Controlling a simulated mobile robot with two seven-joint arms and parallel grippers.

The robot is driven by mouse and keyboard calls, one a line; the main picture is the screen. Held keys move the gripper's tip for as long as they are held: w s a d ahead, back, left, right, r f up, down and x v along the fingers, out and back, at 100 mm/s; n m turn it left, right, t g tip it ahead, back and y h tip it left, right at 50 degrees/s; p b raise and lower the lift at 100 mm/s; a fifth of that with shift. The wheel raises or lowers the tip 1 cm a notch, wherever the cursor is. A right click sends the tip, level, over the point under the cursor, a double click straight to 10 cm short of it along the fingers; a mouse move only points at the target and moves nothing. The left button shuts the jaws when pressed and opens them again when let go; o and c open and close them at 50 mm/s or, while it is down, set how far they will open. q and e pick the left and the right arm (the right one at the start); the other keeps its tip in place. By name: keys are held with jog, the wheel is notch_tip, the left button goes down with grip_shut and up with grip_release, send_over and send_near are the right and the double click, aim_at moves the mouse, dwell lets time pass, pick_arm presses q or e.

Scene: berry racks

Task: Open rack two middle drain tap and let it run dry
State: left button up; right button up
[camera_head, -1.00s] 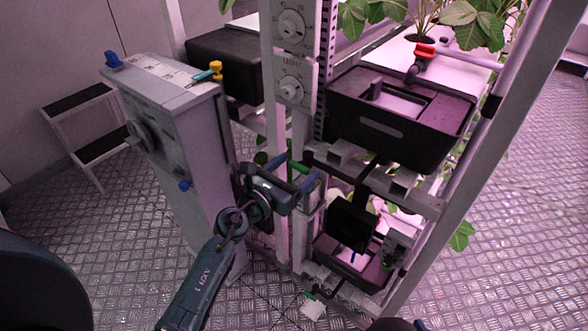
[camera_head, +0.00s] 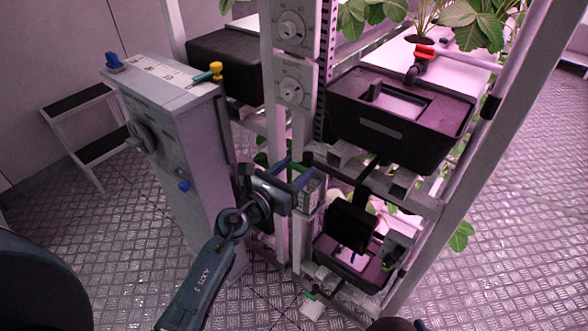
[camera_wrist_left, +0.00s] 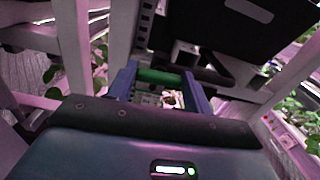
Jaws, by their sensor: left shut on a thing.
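My left gripper (camera_head: 299,174) reaches up to the rack's front post at mid height. Its blue fingers are shut on a green tap handle. In the left wrist view the green tap handle (camera_wrist_left: 158,76) lies crosswise between the two fingers of the left gripper (camera_wrist_left: 160,88). The tap body is mostly hidden behind the gripper, and I cannot tell whether water runs from it. A black tank (camera_head: 386,132) sits on the shelf above and to the right. A lower tap with a green handle (camera_head: 309,295) is near the floor. My right gripper is out of view.
A grey cabinet (camera_head: 205,150) with knobs stands close left of my left arm. A lower black tank (camera_head: 350,262) sits near the floor. A red valve handle (camera_head: 424,51) is above the upper tank. A step stool (camera_head: 75,104) stands at the far left.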

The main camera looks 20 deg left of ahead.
pick_arm(q)
jog(key=shift+n+p, duration=0.65)
jog(key=shift+n, duration=0.25)
jog(key=n+p, duration=0.1)
jog(key=n, duration=0.1)
jog(key=shift+a+n, duration=0.1)
jog(key=shift+n, duration=0.3)
jog(key=n+p, duration=0.2)
jog(key=n, duration=0.2)
jog(key=n+p, duration=0.1)
jog(key=n, duration=0.4)
jog(key=shift+a+f+n, duration=0.1)
jog(key=shift+f+n, duration=0.05)
jog(key=shift+n, duration=0.25)
jog(key=shift+n+p, duration=0.4)
jog(key=shift+n, duration=0.3)
jog(key=shift+f+n, duration=0.1)
jog(key=shift+n, duration=0.5)
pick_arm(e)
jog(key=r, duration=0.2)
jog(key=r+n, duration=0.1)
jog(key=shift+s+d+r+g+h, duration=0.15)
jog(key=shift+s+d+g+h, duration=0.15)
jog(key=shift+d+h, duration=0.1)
pick_arm(q)
jog(key=shift+n, duration=0.3)
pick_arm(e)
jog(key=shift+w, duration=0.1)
